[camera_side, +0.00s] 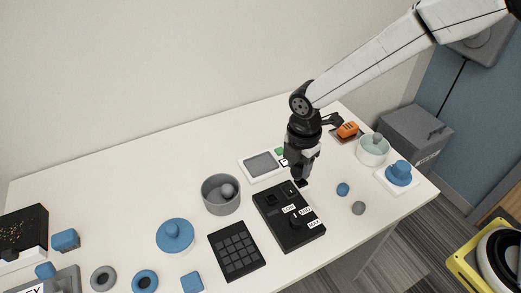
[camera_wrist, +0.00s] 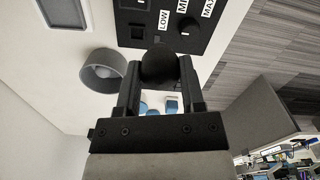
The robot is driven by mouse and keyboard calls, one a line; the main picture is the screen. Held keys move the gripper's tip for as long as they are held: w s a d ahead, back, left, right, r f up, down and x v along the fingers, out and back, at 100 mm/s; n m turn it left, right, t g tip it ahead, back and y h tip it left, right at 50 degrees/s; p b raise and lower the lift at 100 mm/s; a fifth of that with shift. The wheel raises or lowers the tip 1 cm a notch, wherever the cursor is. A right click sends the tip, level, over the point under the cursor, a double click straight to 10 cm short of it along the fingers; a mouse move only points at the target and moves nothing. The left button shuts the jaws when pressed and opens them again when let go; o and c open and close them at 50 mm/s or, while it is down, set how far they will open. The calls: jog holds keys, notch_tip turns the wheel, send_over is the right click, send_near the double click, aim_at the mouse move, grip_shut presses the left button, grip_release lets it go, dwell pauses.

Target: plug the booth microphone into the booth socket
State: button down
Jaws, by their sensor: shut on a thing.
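My gripper (camera_side: 301,180) points down over the back right part of a black panel (camera_side: 279,222). It is shut on a dark, rounded thing, which looks like the microphone (camera_wrist: 158,66), between the two fingers in the wrist view. In the side view it is mostly hidden by the gripper. The panel has a dark knob and white labels reading LOW, MID and MAX; it also shows at the top of the wrist view (camera_wrist: 150,38). Small dark fittings show on the panel, but I cannot tell which is the booth socket. I cannot tell whether the microphone touches the panel.
A grey bowl (camera_side: 210,205) holding a ball stands left of the panel. A white device (camera_side: 247,168) lies behind it, a black keypad (camera_side: 233,251) in front left. A blue ball (camera_side: 343,189) and grey ball (camera_side: 358,208) lie to the right. Bare table lies at the back left.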

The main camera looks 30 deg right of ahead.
jog(key=shift+w+a, duration=0.9)
jog(key=shift+a, duration=0.25)
jog(key=shift+w+a, duration=0.9)
jog(key=shift+a, duration=0.2)
jog(key=shift+f, duration=0.15)
jog(key=shift+f, duration=1.35)
jog(key=shift+f, duration=0.1)
jog(key=shift+f, duration=2.65)
jog(key=shift+f, duration=1.1)
jog(key=shift+c, duration=0.6)
grip_release()
jog(key=shift+r, duration=0.2)
